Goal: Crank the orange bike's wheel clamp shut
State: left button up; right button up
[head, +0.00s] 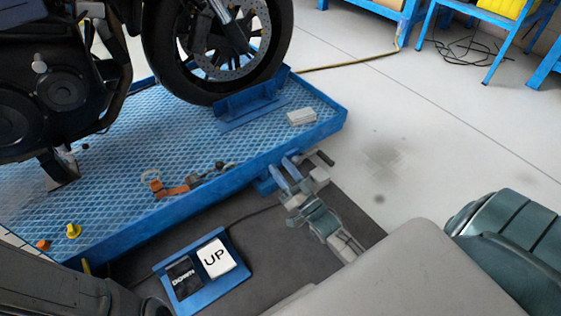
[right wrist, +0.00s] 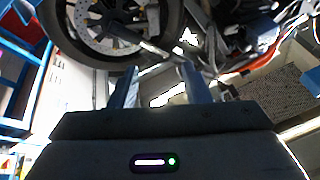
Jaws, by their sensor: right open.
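My left gripper is not in view.
A pedal box with UP (head: 215,257) and DOWN (head: 184,278) stands on the dark mat below the platform. Orange tools (head: 172,188), a yellow piece (head: 73,230) and a pale block (head: 301,117) lie on the platform. Clear pale floor (head: 430,140) lies at right.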

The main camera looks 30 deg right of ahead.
jog(key=shift+a+r+t, duration=0.2)
jog(key=shift+a+r, duration=0.05)
jog(key=shift+r, duration=0.55)
jog(key=shift+a+r+t, duration=0.2)
jog(key=shift+r, duration=0.55)
